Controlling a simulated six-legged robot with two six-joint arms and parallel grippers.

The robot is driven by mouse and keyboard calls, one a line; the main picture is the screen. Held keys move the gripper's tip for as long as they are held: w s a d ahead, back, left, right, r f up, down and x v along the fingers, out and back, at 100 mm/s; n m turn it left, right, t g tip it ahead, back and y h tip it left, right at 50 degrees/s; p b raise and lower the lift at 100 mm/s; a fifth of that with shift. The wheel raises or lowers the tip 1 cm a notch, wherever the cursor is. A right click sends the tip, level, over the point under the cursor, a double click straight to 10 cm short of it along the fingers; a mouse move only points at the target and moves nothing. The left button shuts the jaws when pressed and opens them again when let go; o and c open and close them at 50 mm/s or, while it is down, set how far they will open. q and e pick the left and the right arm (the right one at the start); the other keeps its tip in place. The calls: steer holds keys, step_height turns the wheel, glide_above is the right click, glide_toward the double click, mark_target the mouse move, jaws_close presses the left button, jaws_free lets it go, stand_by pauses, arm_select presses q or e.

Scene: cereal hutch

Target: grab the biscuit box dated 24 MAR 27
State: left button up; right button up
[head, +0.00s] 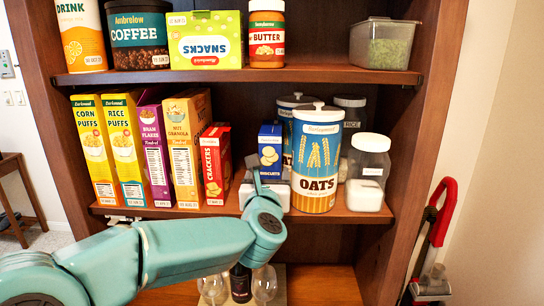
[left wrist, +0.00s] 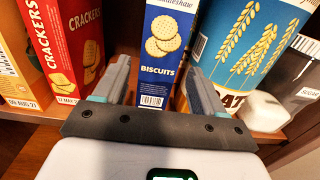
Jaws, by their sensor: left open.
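A blue biscuit box (head: 270,143) stands upright on the middle shelf, right of the red crackers box. In the left wrist view the biscuit box (left wrist: 165,45) shows pictured biscuits, the word BISCUITS and a small label at its bottom edge; I cannot read the date on it. My left gripper (left wrist: 158,78) is open, with one finger on each side of the box's lower front. I cannot tell whether the fingers touch it. In the head view my left gripper (head: 264,182) hides the box's lower part. My right gripper is not in view.
A red crackers box (head: 215,165) stands to the left and a tall blue oats canister (head: 316,160) close to the right. A white-lidded jar (head: 368,172) is further right. Several cereal boxes fill the left. Glasses (head: 264,284) stand below. The upper shelf (head: 310,74) overhangs.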

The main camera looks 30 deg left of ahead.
mark_target(271, 167)
arm_select(q)
steer(key=p+x, duration=0.1)
steer(key=x, duration=0.3)
steer(key=shift+w, duration=0.45)
steer(key=w+a+r+p, duration=0.1)
steer(key=p, duration=0.2)
steer(key=shift+w+a, duration=0.25)
steer(key=shift+w, duration=0.05)
steer(key=x, duration=0.1)
steer(key=p+x, duration=0.1)
steer(key=shift+w+a+f, duration=0.1)
steer(key=shift+w+f, duration=0.15)
steer(key=shift+f, duration=0.05)
steer(key=shift+w+a+f, duration=0.1)
steer(key=shift+w+a, duration=0.05)
steer(key=shift+w, duration=0.2)
steer(key=shift+s, duration=0.25)
steer(key=shift+c, duration=1.2)
steer(key=c, duration=0.8)
